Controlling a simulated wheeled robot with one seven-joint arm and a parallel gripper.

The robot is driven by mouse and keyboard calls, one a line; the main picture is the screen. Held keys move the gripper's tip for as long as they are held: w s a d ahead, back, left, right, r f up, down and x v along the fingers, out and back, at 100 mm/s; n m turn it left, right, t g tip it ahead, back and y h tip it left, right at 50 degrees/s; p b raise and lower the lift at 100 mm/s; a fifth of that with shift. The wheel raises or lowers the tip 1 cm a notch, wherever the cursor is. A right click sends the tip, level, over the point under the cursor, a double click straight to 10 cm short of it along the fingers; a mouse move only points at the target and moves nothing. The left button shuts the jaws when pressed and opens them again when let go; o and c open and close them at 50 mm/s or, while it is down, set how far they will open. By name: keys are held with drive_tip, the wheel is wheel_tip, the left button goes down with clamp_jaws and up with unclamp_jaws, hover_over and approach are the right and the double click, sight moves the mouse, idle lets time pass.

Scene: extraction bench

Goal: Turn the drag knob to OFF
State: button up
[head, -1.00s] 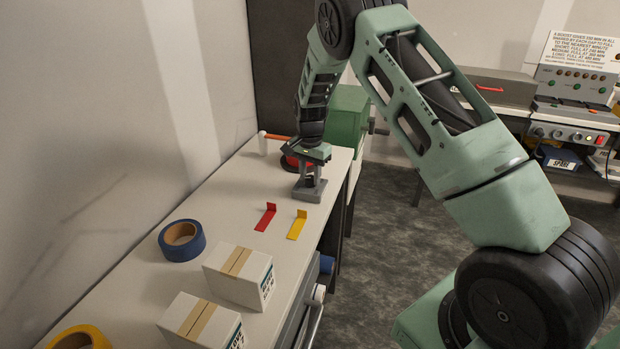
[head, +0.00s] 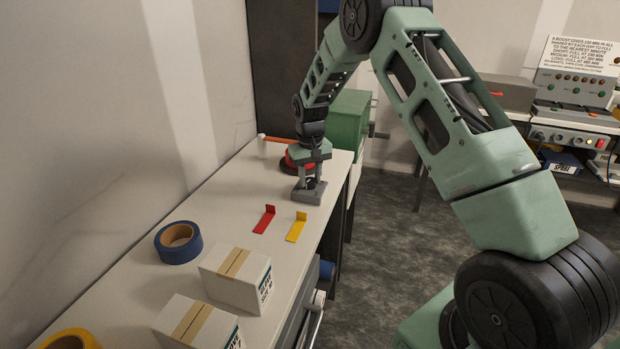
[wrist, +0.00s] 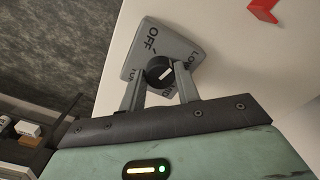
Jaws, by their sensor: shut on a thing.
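The drag knob is a black dial (wrist: 158,69) with a white pointer mark, on a grey plate (wrist: 143,45) in the wrist view. OFF is printed at the plate's upper left and LOW at its right; other lettering is partly hidden by the fingers. The white mark slants up to the right, toward the LOW side, not at OFF. My gripper (wrist: 159,88) has a finger on each side of the knob and is shut on it. In the head view, my gripper (head: 309,184) points down over the grey knob base (head: 308,195) on the bench.
A red tab (head: 264,219) and a yellow tab (head: 297,227) lie in front of the base. A red and black round object (head: 291,161) sits behind it. Blue tape (head: 178,243) and white boxes (head: 235,279) stand nearer. A green box (head: 348,118) is behind, right.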

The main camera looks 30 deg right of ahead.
sight(311, 179)
drive_tip(key=n, duration=0.6)
drive_tip(key=shift+n, duration=0.3)
drive_tip(key=n, duration=0.5)
drive_tip(key=shift+d+p, duration=0.1)
drive_tip(key=shift+p, duration=0.25)
drive_tip(key=shift+n, duration=0.3)
drive_tip(key=o, duration=1)
wheel_tip(311, 179, up, 18)
drive_tip(key=b, duration=0.2)
drive_tip(key=shift+f+b, duration=0.25)
drive_tip(key=shift+b, duration=0.1)
